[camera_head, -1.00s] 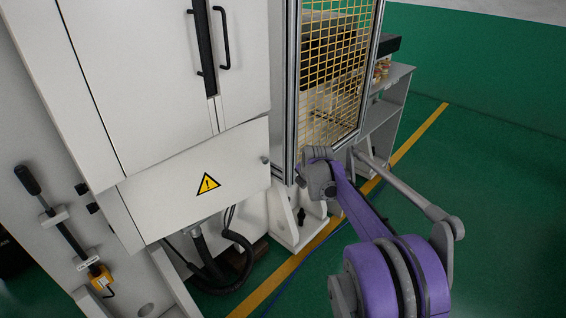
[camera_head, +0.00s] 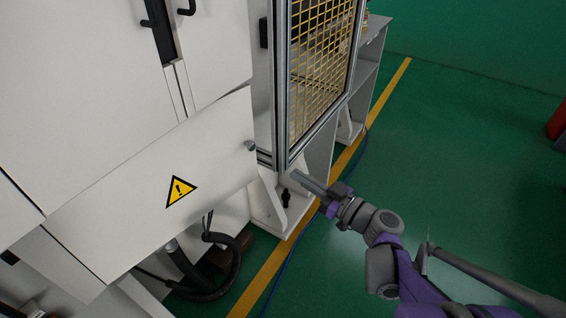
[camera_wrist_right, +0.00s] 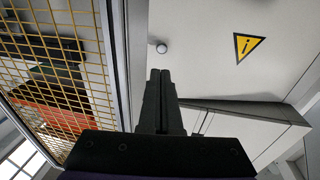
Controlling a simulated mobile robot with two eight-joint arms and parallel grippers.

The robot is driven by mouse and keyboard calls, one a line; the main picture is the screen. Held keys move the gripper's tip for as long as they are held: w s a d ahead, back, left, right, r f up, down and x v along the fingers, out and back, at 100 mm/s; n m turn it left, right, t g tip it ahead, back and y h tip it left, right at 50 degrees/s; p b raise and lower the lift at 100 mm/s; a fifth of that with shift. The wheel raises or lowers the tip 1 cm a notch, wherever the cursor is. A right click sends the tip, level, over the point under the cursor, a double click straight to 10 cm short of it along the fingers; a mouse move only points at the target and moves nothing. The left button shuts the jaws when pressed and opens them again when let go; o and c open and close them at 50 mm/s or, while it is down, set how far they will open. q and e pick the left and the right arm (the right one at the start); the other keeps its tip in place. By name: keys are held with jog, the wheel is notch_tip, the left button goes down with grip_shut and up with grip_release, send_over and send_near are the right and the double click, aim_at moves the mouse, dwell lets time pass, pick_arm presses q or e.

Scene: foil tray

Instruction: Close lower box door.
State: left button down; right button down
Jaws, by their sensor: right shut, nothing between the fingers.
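The lower box door (camera_head: 130,205) is a white panel with a yellow warning triangle (camera_head: 180,191). It appears ajar, slanting out from the cabinet. A small round knob (camera_head: 250,146) sits near its right edge. My right gripper (camera_head: 297,177) is shut and empty, to the right of the door near the bottom corner of the mesh gate, apart from the panel. In the right wrist view the shut fingers (camera_wrist_right: 160,73) point up at the frame, with the door (camera_wrist_right: 205,60) and knob ahead and to the right. My left gripper is out of view.
A yellow mesh gate (camera_head: 318,58) in a metal frame stands right of the door, close to my right gripper. Black cables (camera_head: 222,268) hang below the door. The upper cabinet (camera_head: 95,85) has black handles.

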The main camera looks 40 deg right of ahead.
aim_at(254, 148)
jog(key=b+x, duration=0.1)
jog(key=x, duration=1.2)
jog(key=w, duration=0.3)
jog(key=w+a+n+y, duration=0.1)
jog(key=w, duration=0.2)
jog(key=w+y, duration=0.1)
jog(key=w, duration=0.3)
jog(key=shift+w+a+r+g+p, duration=0.1)
jog(key=shift+a+r+g+p, duration=0.1)
jog(key=shift+a+g+p, duration=0.1)
